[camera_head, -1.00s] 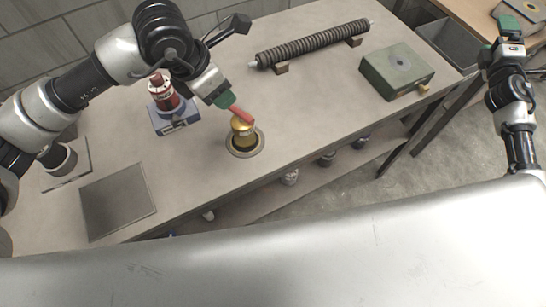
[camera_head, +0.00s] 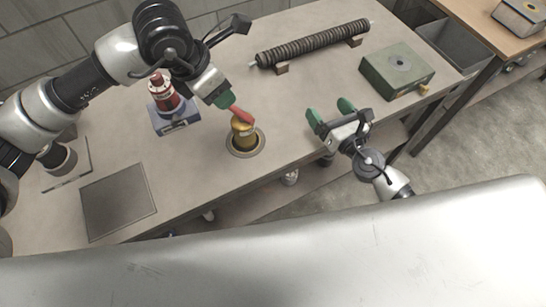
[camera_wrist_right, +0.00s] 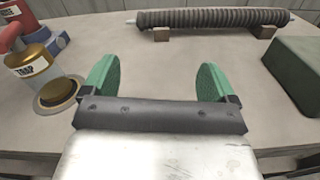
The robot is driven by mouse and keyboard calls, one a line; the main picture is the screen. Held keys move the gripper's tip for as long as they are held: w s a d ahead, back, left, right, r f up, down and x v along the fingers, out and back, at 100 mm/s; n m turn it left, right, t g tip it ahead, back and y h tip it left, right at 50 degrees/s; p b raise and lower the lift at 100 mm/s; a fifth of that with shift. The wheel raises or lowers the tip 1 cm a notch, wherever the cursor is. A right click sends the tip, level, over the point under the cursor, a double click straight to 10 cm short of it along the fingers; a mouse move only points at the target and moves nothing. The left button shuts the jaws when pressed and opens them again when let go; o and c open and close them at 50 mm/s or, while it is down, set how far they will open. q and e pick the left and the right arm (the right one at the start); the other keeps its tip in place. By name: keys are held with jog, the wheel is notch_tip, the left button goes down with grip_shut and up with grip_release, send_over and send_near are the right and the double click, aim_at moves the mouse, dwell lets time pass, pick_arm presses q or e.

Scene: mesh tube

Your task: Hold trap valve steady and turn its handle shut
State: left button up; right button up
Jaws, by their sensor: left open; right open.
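The trap valve (camera_head: 243,135) is a brass-coloured cylinder standing upright in a round base ring on the bench, with a red handle (camera_head: 240,115) across its top. In the right wrist view the valve (camera_wrist_right: 33,66) carries a label reading TRAP, and its red handle (camera_wrist_right: 12,34) slopes up to the left. My left gripper (camera_head: 227,102) is open at the handle's upper-left end; I cannot tell whether it touches. My right gripper (camera_head: 331,112) is open and empty, right of the valve near the bench's front edge. Its green fingers (camera_wrist_right: 160,82) are spread wide, with bare bench between them.
A red cylinder (camera_head: 163,95) on a blue stand stands behind the valve to the left. A ribbed tube (camera_head: 312,45) lies on blocks at the back. A green box (camera_head: 397,69) sits at the right. A flat grey plate (camera_head: 118,201) lies at the front left.

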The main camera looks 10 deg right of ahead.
aim_at(250, 136)
jog(key=s+a+n+y, duration=0.1)
jog(key=s+a, duration=0.2)
jog(key=a, duration=0.2)
jog(key=s+a+f+n+g+y, duration=0.1)
jog(key=s+a, duration=0.2)
jog(key=a, duration=0.2)
jog(key=s+a+f+n+y, duration=0.1)
jog(key=s+a+n, duration=0.1)
jog(key=a, duration=0.3)
jog(key=shift+s+f+y, duration=0.25)
jog(key=shift+s+y, duration=0.05)
jog(key=shift+s, duration=0.35)
jog(key=shift+w+a+g, duration=0.2)
jog(key=shift+a+g, duration=0.1)
jog(key=x, duration=1)
jog(key=shift+w, duration=0.1)
jog(key=c, duration=1.1)
